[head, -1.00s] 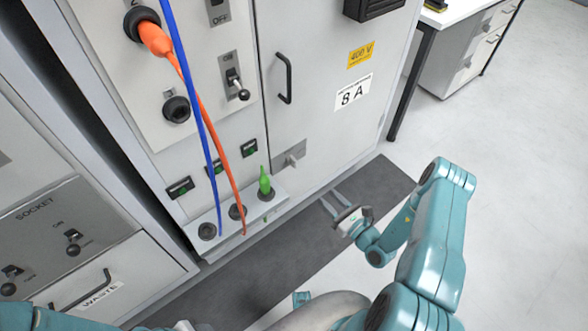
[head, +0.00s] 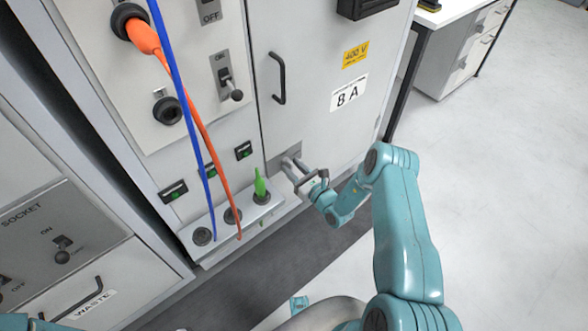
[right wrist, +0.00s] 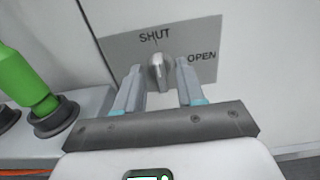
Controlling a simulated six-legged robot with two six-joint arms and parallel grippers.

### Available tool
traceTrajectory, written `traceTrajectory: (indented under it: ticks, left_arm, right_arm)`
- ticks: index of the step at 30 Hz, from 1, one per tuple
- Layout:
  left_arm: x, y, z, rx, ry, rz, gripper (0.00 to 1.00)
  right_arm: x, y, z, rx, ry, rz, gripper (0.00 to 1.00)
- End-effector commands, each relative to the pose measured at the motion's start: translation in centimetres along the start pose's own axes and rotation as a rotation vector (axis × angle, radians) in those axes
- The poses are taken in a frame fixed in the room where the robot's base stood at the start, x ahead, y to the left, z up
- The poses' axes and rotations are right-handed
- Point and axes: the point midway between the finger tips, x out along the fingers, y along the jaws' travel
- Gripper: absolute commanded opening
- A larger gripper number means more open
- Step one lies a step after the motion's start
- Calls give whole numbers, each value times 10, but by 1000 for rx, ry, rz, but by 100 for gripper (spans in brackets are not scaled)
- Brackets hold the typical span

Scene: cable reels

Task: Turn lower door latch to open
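The lower door latch (right wrist: 158,72) is a small grey knob on a metal plate (right wrist: 205,50) marked SHUT at the top and OPEN at the right. The knob stands roughly upright, toward SHUT. The plate also shows low on the cabinet door (head: 310,90) in the head view, partly hidden by my gripper. My right gripper (right wrist: 157,80) is open, with one finger on each side of the knob; I cannot tell whether either finger touches it. In the head view my right gripper (head: 293,168) reaches the plate from the right. My left gripper is not in view.
A green plug (head: 260,184) stands in a socket ledge (head: 215,222) left of my right gripper. A blue cable (head: 180,90) and an orange cable (head: 200,125) hang farther left. A door handle (head: 278,78) is above. Open floor (head: 500,200) lies to the right.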

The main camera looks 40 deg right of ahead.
Motion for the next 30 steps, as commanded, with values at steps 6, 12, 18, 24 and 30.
traceTrajectory:
  ticks: [6,12,18,24,30]
  left_arm:
    - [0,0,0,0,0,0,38]
    - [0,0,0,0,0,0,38]
    - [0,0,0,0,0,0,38]
    - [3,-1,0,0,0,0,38]
    - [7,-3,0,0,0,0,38]
  right_arm:
    - [0,0,0,0,0,0,32]
    - [0,0,0,0,0,0,0]
    - [0,0,0,13,1,0,0]
    - [0,-1,-1,83,1,0,0]
    - [0,-1,-1,228,1,0,0]
